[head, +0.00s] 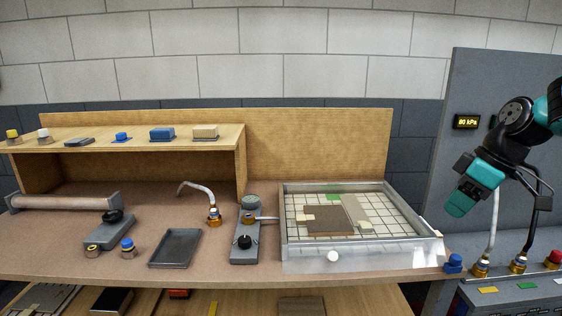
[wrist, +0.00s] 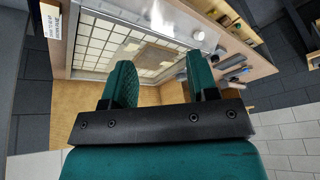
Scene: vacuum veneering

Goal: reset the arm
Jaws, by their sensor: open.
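My arm hangs in at the right of the head view, with my teal gripper (head: 461,202) pointing down and left. It is in the air by the right end of the bench, right of the gridded tray (head: 440,246). In the wrist view my gripper (wrist: 160,78) shows two teal fingers spread apart with nothing between them. Beyond the fingers lies the gridded tray (wrist: 92,47). In the tray are a dark brown panel (head: 328,222), a paler strip (head: 356,208) and a small green piece (head: 333,197).
A grey panel with a lit "80 kPa" display (head: 467,122) stands behind my arm. Hoses with brass fittings (head: 480,268) rise below it. A blue-capped fitting (head: 454,262) sits by the bench's right end. A dark shallow tray (head: 175,248) and a wooden shelf (head: 100,139) are further left.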

